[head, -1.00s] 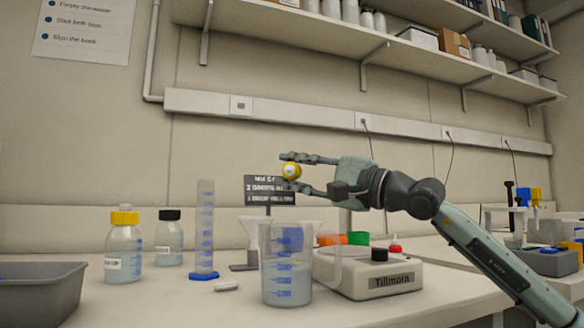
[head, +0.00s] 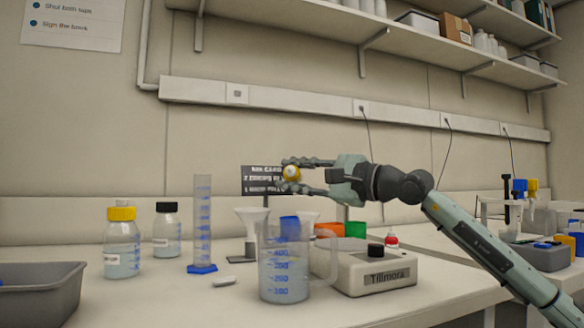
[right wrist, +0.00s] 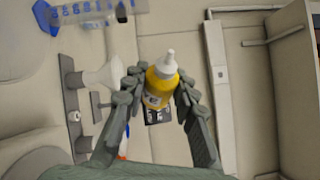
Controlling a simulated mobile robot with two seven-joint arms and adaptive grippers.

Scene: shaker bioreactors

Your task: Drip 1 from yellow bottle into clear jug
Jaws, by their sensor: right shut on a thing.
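My right gripper (head: 292,174) is shut on the small yellow bottle (head: 292,173), its fingers on either side. The bottle's white tip points toward the head camera. The right wrist view shows the yellow bottle (right wrist: 160,86) between the fingers of my right gripper (right wrist: 160,83), with its white nozzle free. The clear jug (head: 284,275) stands upright on the bench with blue graduation marks and pale liquid inside. In the head view the bottle is above the jug and apart from it. My left gripper is not in view.
The Tillmora device (head: 370,270) stands right of the jug. A white funnel (head: 252,222), measuring cylinder (head: 202,225), yellow-capped bottle (head: 122,245) and black-capped bottle (head: 167,230) stand left. A dark card (head: 258,181) is behind the gripper. The bench front is clear.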

